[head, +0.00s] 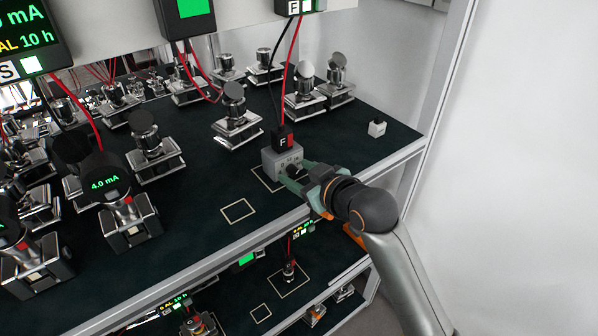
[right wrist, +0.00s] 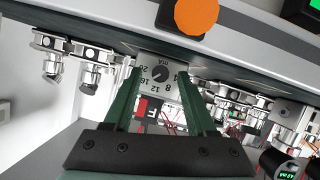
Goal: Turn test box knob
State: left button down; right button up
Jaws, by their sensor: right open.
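The grey test box (head: 280,159) stands near the front edge of the upper shelf. A black plug marked F (head: 283,139) sits on top of it, with red and black leads going up. My right gripper (head: 290,180) is at the front face of the box, its green fingers pointing at it. In the right wrist view, upside down, the box face (right wrist: 160,90) shows mA numbers around a dark round knob (right wrist: 158,73). The fingers of the open gripper (right wrist: 159,75) lie on either side of the knob; contact cannot be told. My left gripper is out of view.
Several transmitters on metal stands fill the left and back of the dark shelf (head: 205,190). A small white block (head: 377,128) lies at the right. An empty outlined square (head: 239,211) is left of the box. A lower shelf holds more units.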

grip_shut()
dwell(0.5)
